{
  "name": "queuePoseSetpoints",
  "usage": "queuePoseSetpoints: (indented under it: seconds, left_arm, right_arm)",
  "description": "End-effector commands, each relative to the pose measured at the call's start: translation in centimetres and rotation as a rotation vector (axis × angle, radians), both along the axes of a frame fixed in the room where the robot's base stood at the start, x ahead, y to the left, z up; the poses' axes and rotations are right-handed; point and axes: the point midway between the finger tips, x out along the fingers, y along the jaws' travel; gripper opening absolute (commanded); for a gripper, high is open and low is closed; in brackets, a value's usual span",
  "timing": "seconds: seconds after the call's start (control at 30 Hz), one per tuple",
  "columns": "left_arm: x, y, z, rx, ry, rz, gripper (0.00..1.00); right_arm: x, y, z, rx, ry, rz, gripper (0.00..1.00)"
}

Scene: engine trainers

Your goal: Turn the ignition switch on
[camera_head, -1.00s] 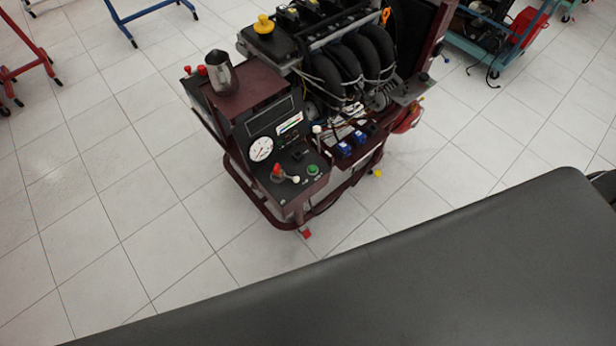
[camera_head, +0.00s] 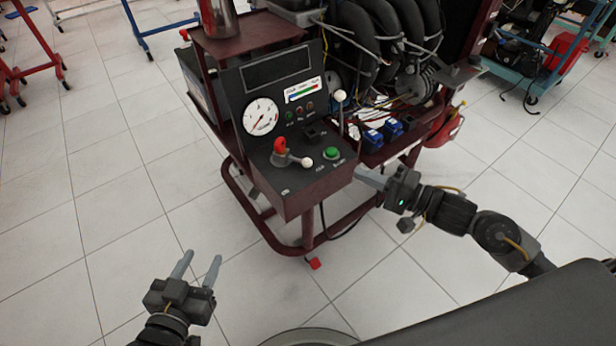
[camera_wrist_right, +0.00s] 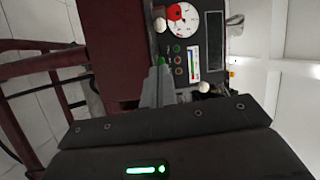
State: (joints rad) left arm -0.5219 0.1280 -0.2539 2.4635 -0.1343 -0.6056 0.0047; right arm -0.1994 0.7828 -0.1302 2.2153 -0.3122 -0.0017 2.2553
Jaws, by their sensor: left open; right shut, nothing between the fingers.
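The engine trainer's black control panel (camera_head: 300,187) faces me. It carries a red knob (camera_head: 280,146), a lever with a white ball (camera_head: 306,162), a green button (camera_head: 332,153) and a small black square part (camera_head: 313,133). I cannot tell for sure which is the ignition switch. My right gripper (camera_head: 360,174) is shut and empty, beside the panel's right edge. In the right wrist view its fingertips (camera_wrist_right: 160,66) line up with the green button and partly hide it; contact cannot be told. My left gripper (camera_head: 202,255) is open and empty over the floor, left of the trainer.
A round white gauge (camera_head: 260,117) sits on the upright panel. A second white-ball lever (camera_head: 340,97) stands right of it, near blue connectors (camera_head: 373,138). The engine (camera_head: 385,45) rises behind. A maroon frame rail (camera_head: 262,232) runs below.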

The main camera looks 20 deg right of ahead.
Motion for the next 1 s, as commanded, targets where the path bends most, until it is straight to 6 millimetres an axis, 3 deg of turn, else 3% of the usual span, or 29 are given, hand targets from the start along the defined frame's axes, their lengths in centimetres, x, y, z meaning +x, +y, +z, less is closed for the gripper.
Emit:
queuePoseSetpoints:
  seconds: [0.47, 0.67, 1.0]
  left_arm:
    - [-0.2, 0.0, 0.9, -0.008, -0.027, -0.005, 0.45]
    - [-0.2, -1.0, 2.2, -0.049, -0.117, -0.033, 0.45]
    - [-1.0, -3.3, 6.5, -0.173, -0.367, -0.109, 0.45]
  right_arm:
    - [-0.3, 0.6, 0.5, 0.023, 0.005, 0.020, 0.00]
    - [1.3, 2.3, 0.5, 0.025, 0.000, 0.022, 0.00]
    - [5.4, 6.2, 0.3, 0.024, 0.003, 0.020, 0.00]
